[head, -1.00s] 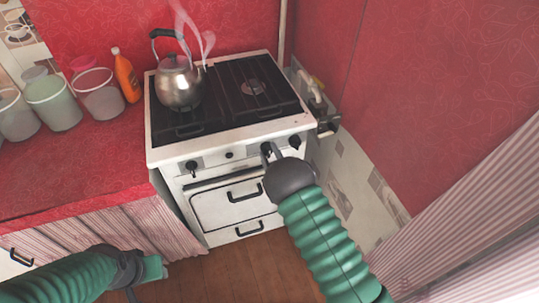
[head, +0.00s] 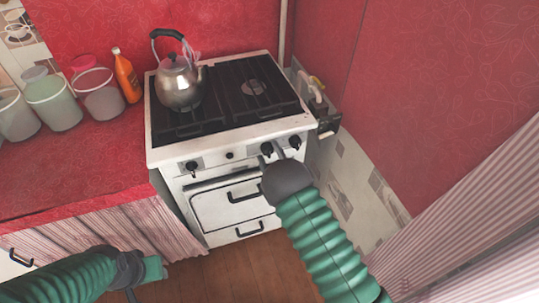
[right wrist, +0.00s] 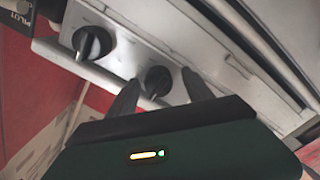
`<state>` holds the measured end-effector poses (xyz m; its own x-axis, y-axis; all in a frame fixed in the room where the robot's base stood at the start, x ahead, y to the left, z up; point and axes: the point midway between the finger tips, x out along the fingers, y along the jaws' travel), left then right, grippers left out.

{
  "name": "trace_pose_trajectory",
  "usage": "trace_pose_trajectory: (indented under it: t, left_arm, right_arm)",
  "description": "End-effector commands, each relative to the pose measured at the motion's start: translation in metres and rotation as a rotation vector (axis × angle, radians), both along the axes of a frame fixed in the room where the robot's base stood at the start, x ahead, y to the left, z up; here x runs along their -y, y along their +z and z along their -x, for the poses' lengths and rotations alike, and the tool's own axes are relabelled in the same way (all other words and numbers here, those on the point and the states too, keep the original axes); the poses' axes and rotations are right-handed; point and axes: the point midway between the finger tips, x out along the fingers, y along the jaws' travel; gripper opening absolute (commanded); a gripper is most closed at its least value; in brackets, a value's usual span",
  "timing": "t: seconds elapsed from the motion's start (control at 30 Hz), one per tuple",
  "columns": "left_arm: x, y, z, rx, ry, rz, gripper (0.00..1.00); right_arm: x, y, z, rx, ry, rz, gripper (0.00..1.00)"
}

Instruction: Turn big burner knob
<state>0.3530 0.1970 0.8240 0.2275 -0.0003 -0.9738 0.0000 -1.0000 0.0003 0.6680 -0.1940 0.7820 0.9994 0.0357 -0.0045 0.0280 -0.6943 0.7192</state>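The white stove (head: 215,150) has several black knobs on its front panel. My right gripper (head: 272,154) is at a black knob (head: 267,148) right of the panel's middle. In the right wrist view its two fingers stand apart on either side of this knob (right wrist: 158,81), with small gaps showing beside it. Another black knob (head: 295,139) is at the panel's right end; it also shows in the right wrist view (right wrist: 92,42). A third knob (head: 192,167) is at the left. No frame shows which knob is the big burner's. My left gripper (head: 152,268) is low at the left; its fingers are unclear.
A metal kettle (head: 180,88) stands on the stove's left back. An orange bottle (head: 126,78) and several tubs (head: 98,94) stand on the red counter (head: 90,150) at left. Oven handles (head: 243,193) project below the panel. A wall (head: 430,110) rises at right.

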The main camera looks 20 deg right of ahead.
Motion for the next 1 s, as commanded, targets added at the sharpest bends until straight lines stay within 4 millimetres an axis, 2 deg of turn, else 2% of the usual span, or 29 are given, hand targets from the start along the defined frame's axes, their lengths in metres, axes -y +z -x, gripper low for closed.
trace_pose_trajectory:
  t: [0.17,0.27,0.37,0.7,0.83,1.0]
  left_arm:
    - [0.0,0.0,0.0,0.0,0.0,0.0,0.36]
    - [0.0,0.002,0.0,0.0,0.0,0.0,0.36]
    - [0.0,0.004,0.0,0.0,0.0,0.0,0.36]
    - [0.0,0.006,0.0,0.0,0.0,0.0,0.36]
    - [0.0,0.005,0.0,0.0,0.0,0.0,0.36]
    - [0.0,0.005,0.0,0.0,0.0,0.0,0.36]
  right_arm:
    - [0.001,0.001,0.002,0.001,-0.001,0.0,0.6]
    - [0.001,0.001,0.012,0.0,-0.001,0.0,0.6]
    - [0.002,0.001,0.035,-0.003,-0.001,0.0,0.6]
    - [0.005,-0.002,0.132,-0.006,-0.001,0.001,0.6]
    - [0.006,-0.002,0.156,-0.004,-0.001,0.0,0.6]
    - [0.006,-0.001,0.168,-0.001,-0.001,0.0,0.6]
